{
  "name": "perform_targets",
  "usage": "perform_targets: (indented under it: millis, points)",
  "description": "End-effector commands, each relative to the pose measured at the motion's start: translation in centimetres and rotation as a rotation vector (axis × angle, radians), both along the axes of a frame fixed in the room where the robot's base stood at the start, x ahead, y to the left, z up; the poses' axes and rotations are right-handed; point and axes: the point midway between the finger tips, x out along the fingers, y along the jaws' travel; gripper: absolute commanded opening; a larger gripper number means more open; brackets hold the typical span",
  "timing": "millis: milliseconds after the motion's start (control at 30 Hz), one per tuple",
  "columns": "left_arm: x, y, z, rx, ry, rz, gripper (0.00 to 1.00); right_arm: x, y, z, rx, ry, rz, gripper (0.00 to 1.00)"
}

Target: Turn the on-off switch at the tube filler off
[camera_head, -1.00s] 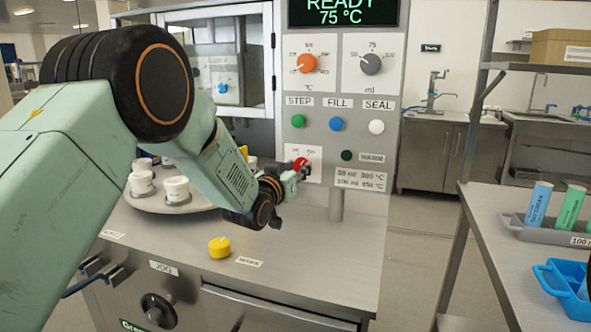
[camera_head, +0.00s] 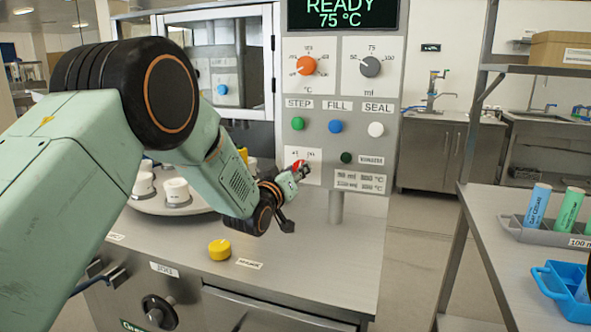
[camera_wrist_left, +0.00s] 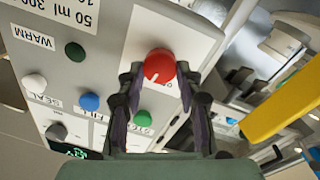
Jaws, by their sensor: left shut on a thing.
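The on-off switch is a red knob with a white mark (camera_wrist_left: 160,66) on the tube filler's front panel (camera_head: 322,108). In the head view the knob (camera_head: 298,165) is partly covered by my left gripper (camera_head: 303,170). In the left wrist view both fingers of the left gripper (camera_wrist_left: 158,88) are on either side of the knob and shut on it. The white label behind the knob is partly hidden, so the switch's setting is hard to read. The display (camera_head: 343,14) reads READY, 75 °C. My right gripper is not in view.
Green (camera_head: 298,123), blue (camera_head: 336,126) and white (camera_head: 376,129) buttons sit above the switch. A yellow knob (camera_head: 219,249) is on the machine's front ledge. A shelf with tubes (camera_head: 537,206) is at right.

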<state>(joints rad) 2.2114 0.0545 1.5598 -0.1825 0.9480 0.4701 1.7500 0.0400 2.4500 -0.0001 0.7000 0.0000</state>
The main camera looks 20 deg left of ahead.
Motion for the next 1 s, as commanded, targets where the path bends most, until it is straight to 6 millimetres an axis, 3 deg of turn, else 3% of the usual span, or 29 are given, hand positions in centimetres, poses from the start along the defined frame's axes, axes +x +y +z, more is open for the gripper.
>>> perform_targets:
  millis: [600, 1000]
  points:
    - [0.0, 0.0, -0.1, -0.534, 0.018, 0.0, 0.04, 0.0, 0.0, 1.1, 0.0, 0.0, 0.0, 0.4]
    - [0.0, -0.1, -0.2, -0.698, 0.024, -0.001, 0.04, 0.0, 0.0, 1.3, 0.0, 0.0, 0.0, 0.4]
